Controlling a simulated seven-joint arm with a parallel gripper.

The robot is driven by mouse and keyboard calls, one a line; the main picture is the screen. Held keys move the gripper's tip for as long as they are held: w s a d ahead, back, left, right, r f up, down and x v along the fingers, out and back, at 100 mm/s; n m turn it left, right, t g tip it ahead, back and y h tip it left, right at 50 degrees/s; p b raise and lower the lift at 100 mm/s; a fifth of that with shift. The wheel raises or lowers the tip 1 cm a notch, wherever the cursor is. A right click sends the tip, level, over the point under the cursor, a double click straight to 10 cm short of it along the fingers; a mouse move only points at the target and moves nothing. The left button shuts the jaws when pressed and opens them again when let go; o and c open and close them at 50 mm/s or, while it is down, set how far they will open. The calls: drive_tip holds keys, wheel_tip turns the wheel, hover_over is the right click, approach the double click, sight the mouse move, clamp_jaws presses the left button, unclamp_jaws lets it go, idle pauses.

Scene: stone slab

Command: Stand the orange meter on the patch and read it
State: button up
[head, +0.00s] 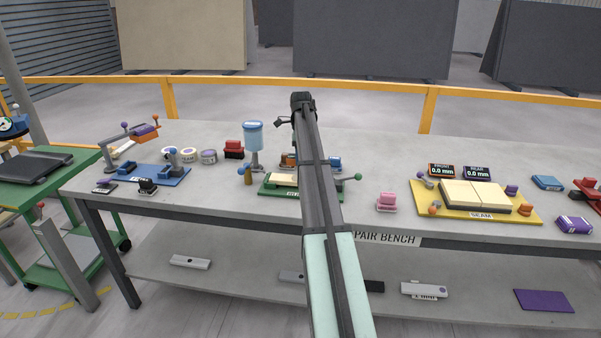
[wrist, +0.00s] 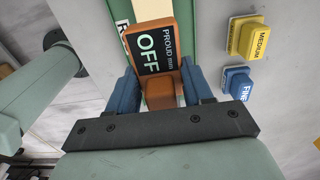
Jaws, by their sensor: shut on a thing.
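The orange meter (wrist: 158,48) has a black screen that reads "OFF" with "PROUD mm" beside it. My gripper (wrist: 162,92) has its blue fingers shut on the meter's orange grip block. Beyond the meter, a cream slab strip (wrist: 152,8) lies on a green base (wrist: 106,12). I cannot tell whether the meter touches the slab or hangs above it. The patch is not distinguishable; meter and gripper may cover it. In the head view my arm hides the middle of the green fixture (head: 272,187) and most of what is at the gripper.
Yellow "MEDIUM" (wrist: 248,37) and blue "FINE" (wrist: 238,83) blocks lie right of the fixture in the wrist view. A blue-topped dispenser (head: 253,138) stands behind left. A pink block (head: 387,202) and a yellow "SEAM" board (head: 515,207) are to the right, with bare bench between.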

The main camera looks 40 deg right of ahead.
drive_tip(key=shift+f, duration=3.1)
drive_tip(key=shift+f, duration=0.1)
drive_tip(key=o, duration=1.1)
wheel_tip(320, 180, up, 12)
drive_tip(key=shift+r, duration=0.1)
drive_tip(key=shift+a, duration=0.1)
